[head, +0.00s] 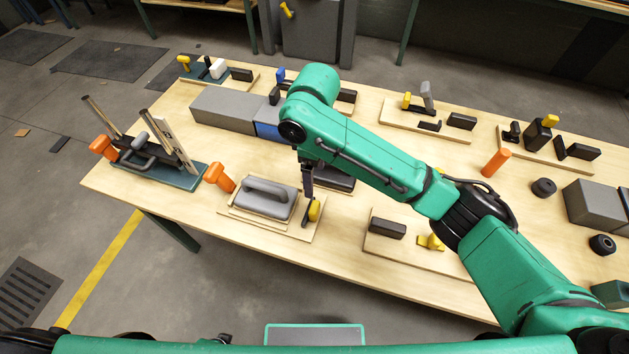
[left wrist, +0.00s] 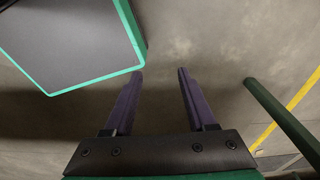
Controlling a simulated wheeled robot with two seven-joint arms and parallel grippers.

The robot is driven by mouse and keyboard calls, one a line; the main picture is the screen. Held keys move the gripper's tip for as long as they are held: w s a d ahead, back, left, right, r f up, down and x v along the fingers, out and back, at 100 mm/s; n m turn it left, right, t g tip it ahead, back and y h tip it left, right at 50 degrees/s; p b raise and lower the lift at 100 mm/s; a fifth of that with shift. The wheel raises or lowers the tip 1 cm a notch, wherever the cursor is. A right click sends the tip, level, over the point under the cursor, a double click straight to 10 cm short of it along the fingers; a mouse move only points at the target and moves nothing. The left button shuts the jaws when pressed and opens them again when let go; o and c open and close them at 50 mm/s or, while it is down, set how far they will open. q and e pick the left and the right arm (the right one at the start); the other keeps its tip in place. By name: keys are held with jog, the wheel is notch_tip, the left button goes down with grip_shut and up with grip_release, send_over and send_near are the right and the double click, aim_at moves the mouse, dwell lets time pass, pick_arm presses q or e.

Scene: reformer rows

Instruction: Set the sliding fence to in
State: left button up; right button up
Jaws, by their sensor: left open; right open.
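No part is labelled as the sliding fence, and I cannot tell for sure which one it is. In the head view my right gripper (head: 308,188) points down over the front left of the bench, open. Its dark fingers are just above a small fixture with a yellow knob (head: 315,211), and I cannot tell whether they touch it. Beside it a grey block with a loop handle (head: 267,196) sits on a wooden board. My left gripper (left wrist: 160,75) shows in the left wrist view, open and empty above the floor; it is not seen in the head view.
A green-based fixture (head: 185,180) with orange handles and upright plates stands at the bench's left end. A long grey block (head: 222,108) lies behind. Several boards with knobs line the back. A green leg (left wrist: 285,122) crosses the left wrist view.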

aim_at(314, 206)
jog(key=f, duration=0.1)
jog(key=s+f, duration=0.1)
jog(key=f, duration=0.2)
jog(key=shift+s, duration=0.35)
notch_tip(314, 206, down, 2)
jog(key=shift+f+p, duration=0.1)
jog(key=shift+p, duration=0.2)
jog(key=f, duration=0.5)
jog(key=shift+w, duration=0.4)
notch_tip(314, 206, down, 2)
jog(key=shift+f, duration=0.3)
jog(key=shift+c, duration=1.2)
pick_arm(q)
jog(key=shift+s+r, duration=0.2)
jog(key=shift+s, duration=0.25)
jog(key=shift+s+r, duration=0.2)
jog(key=shift+s, duration=0.25)
pick_arm(e)
grip_shut()
